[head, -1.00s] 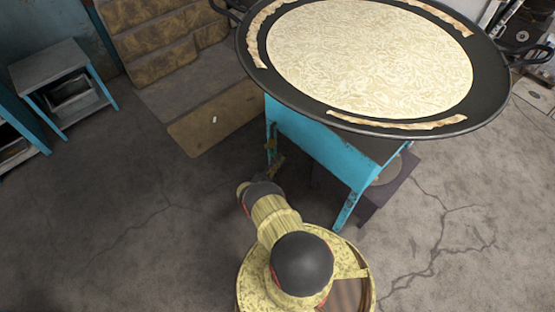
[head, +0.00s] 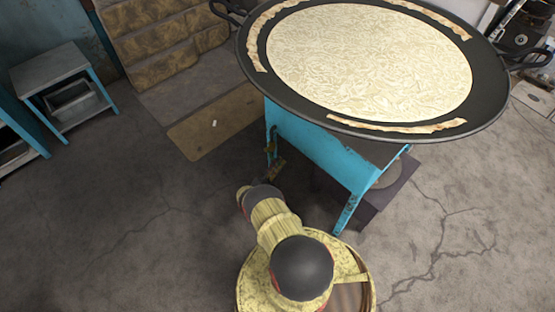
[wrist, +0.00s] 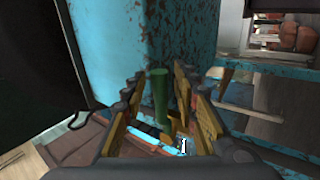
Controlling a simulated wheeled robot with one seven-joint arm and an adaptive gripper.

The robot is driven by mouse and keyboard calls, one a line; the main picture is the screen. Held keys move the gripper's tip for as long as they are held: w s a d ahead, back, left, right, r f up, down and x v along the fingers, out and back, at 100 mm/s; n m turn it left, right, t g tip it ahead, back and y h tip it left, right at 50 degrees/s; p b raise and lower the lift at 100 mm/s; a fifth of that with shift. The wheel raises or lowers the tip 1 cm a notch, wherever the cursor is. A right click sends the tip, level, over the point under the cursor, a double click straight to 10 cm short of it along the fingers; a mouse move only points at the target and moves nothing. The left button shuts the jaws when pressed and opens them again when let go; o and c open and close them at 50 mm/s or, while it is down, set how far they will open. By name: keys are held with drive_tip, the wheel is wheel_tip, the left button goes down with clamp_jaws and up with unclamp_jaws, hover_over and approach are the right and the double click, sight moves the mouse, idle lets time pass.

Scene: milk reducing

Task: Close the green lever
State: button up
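The green lever (wrist: 160,96) stands upright in the middle of the wrist view, in front of the blue stand (wrist: 150,45). My gripper (wrist: 165,105) is open, with its yellow-brown fingers on either side of the lever and visible gaps between. The lever does not look gripped. In the head view my gripper (head: 273,165) is low beside the left leg of the blue stand (head: 325,150), partly hidden by my own arm. I cannot make out the green lever in the head view.
A wide black pan (head: 490,85) of pale, milky contents sits over the blue stand. A dark box (head: 385,195) is under it. A small blue-grey table (head: 50,66) stands at the left, and brown sacks (head: 160,45) lie behind. The cracked floor at left is clear.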

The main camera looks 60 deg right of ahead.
drive_tip(key=shift+r, duration=4.9)
drive_tip(key=shift+a, duration=0.1)
